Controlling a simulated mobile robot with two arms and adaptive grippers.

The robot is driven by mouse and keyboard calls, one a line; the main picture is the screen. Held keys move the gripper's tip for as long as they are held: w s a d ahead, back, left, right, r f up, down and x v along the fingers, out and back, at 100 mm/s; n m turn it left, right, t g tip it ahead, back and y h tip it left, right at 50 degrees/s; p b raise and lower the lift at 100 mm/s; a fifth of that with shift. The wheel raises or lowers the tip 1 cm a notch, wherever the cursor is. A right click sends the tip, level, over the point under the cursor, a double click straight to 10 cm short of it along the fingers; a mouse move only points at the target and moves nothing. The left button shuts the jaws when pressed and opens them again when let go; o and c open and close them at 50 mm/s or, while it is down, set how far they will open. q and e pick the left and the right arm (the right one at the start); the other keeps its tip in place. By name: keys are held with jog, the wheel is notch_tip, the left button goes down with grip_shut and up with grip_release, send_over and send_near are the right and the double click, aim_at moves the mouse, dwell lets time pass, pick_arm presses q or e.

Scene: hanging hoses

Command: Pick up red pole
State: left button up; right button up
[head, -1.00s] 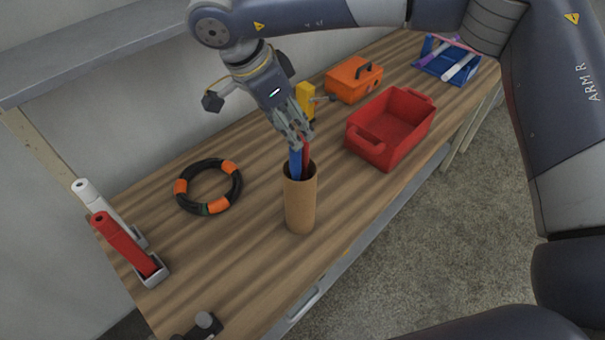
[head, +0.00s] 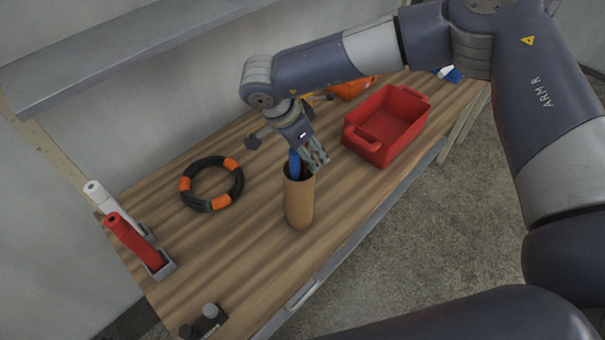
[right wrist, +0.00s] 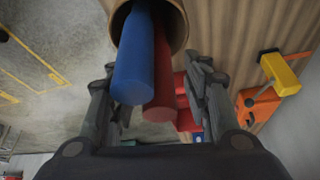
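A brown cylindrical holder (head: 299,205) stands upright on the bench with a blue pole (head: 294,164) in it. The red pole (right wrist: 164,75) shows in the right wrist view, beside the blue pole (right wrist: 134,62) in the holder's mouth (right wrist: 178,28). In the head view my gripper hides the red pole. My right gripper (head: 318,162) is just above the holder's rim. In the right wrist view its fingers (right wrist: 155,75) are spread apart, with both pole ends appearing between them. I cannot tell whether a finger touches a pole. My left gripper is not in view.
A red bin (head: 386,125) stands right of the holder. A black and orange ring (head: 212,183) lies to the left. An orange box (head: 352,88) is partly hidden behind my arm.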

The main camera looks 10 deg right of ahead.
jog(key=shift+s, duration=0.2)
grip_shut()
notch_tip(320, 180, up, 10)
jog(key=b, duration=0.3)
jog(key=shift+w+b, duration=0.2)
jog(key=shift+b, duration=0.2)
